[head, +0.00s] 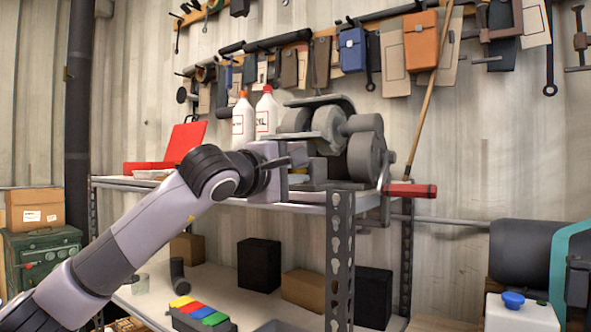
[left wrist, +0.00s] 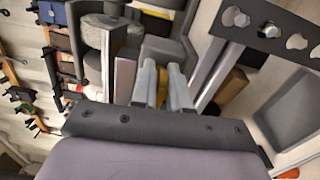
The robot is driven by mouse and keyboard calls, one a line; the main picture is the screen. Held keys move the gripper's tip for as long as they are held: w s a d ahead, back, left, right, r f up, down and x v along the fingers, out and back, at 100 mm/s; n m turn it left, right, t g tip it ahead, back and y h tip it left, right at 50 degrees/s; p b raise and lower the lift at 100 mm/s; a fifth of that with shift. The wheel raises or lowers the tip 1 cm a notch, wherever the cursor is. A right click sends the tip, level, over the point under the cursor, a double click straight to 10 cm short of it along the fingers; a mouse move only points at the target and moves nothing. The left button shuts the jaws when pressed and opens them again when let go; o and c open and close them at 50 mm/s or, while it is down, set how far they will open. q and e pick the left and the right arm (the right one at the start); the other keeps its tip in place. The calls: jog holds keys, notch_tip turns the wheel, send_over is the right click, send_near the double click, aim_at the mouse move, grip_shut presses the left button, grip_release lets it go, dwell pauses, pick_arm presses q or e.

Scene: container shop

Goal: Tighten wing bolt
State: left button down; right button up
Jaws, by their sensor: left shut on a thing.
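My left gripper (head: 298,160) is at the near left side of the grey machine (head: 330,125) on the shelf top. In the left wrist view, the two pale fingers of the left gripper (left wrist: 161,82) are close together and shut on a small yellow part (left wrist: 161,92), seemingly the wing bolt. The fingers hide most of it, so its shape and how far it is screwed in cannot be told. A bit of yellow also shows beside the gripper in the head view. My right gripper is in neither view.
A crank with a red handle (head: 410,190) sticks out at the machine's right. Two white bottles (head: 243,120) and an open red case (head: 180,148) stand behind my left arm. A perforated metal post (head: 340,260) supports the shelf's front corner. Tools hang on the wall.

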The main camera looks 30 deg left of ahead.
pick_arm(q)
jog(key=shift+m, duration=0.4)
jog(key=c, duration=1.3)
grip_release()
jog(key=shift+s, duration=0.1)
jog(key=shift+s+a+b, duration=0.15)
jog(key=shift+s, duration=1)
jog(key=shift+s+a+b, duration=0.2)
jog(key=shift+s, duration=1)
jog(key=shift+s+a+b, duration=0.15)
jog(key=shift+s, duration=1)
